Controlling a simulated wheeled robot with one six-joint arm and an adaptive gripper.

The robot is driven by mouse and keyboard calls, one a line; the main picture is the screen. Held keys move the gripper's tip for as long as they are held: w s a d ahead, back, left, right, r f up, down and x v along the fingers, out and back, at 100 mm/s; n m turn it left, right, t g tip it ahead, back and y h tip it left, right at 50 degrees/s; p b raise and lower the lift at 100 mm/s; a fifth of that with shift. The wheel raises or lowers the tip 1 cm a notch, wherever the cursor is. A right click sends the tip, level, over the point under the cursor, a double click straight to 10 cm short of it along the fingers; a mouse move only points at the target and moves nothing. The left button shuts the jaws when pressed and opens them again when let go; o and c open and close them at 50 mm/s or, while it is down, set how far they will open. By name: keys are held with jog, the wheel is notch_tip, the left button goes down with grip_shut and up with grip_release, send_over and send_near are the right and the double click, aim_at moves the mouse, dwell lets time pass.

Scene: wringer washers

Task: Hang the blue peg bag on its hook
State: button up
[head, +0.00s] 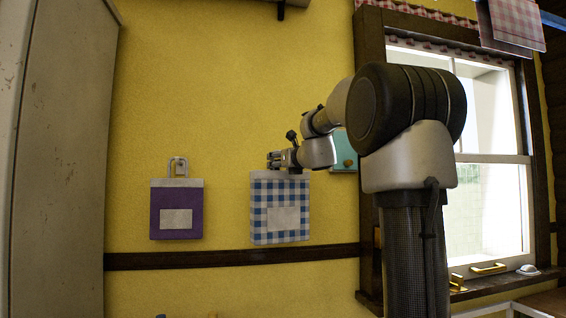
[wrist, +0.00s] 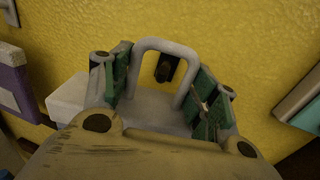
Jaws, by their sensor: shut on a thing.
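The blue peg bag (head: 260,222) is blue-and-white checked with a pale blank label and hangs upright in front of the yellow wall. My gripper (head: 278,160) is at its top edge, shut on it. In the wrist view the green finger pads stand on both sides of the bag's grey loop (wrist: 148,44). A dark hook (wrist: 165,68) on the wall shows through the loop's opening. I cannot tell whether the loop is around the hook or just in front of it. In the head view my gripper hides the hook and the loop.
A purple bag (head: 175,219) hangs by its loop to the left; its edge shows in the wrist view (wrist: 12,80). A teal object (head: 343,152) is on the wall to the right, partly behind my arm. A pale cabinet (head: 62,150) stands at left, a window (head: 490,200) at right.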

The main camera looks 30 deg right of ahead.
jog(key=shift+w+d, duration=0.25)
jog(key=shift+w, duration=0.6)
jog(key=shift+w+d, duration=0.2)
jog(key=shift+w, duration=0.65)
jog(key=shift+f, duration=1.45)
dwell(0.4)
jog(key=o, duration=1.3)
